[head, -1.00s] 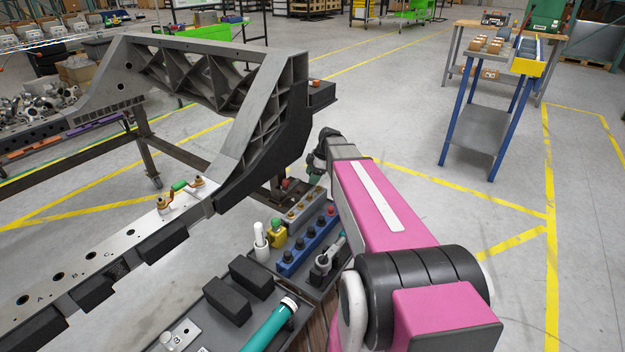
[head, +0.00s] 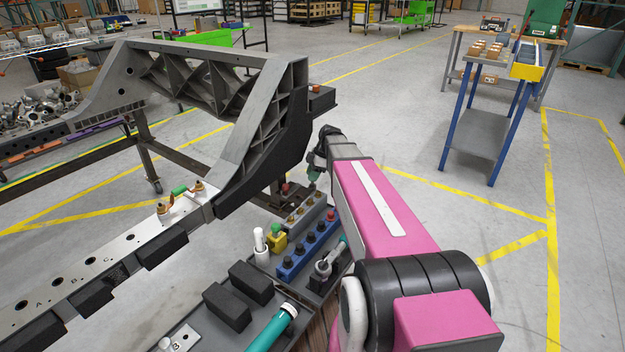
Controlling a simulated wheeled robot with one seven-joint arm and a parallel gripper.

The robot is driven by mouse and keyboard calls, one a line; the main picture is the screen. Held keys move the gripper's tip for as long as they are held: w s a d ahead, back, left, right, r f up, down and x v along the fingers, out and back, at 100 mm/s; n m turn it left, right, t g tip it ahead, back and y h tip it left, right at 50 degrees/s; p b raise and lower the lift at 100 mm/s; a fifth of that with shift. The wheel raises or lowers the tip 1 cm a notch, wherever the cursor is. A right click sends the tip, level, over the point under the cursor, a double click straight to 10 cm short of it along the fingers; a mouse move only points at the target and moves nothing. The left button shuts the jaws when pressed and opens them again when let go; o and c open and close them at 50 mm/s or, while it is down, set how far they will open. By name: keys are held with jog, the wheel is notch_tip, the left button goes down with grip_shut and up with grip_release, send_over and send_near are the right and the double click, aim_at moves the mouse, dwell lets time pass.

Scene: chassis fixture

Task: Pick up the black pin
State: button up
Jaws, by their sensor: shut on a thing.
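Several black-topped pins (head: 297,249) stand upright in a blue block (head: 305,262) on the dark bench. The pin at its far end has a red top (head: 331,214). My gripper (head: 313,184) is small and partly visible below my dark wrist, pointing down by the far end of a grey block (head: 296,226) that holds several brass-coloured pins. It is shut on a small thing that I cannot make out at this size. I cannot tell whether that thing is clear of the grey block.
The large grey chassis frame (head: 262,120) rises close on the left. The floor to the right is open up to a blue-legged table (head: 487,140).

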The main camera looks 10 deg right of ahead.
notch_tip(320, 180, up, 4)
jog(key=d, duration=1.8)
jog(key=shift+r, duration=0.15)
notch_tip(320, 180, up, 8)
dwell(0.9)
jog(key=shift+a, duration=0.1)
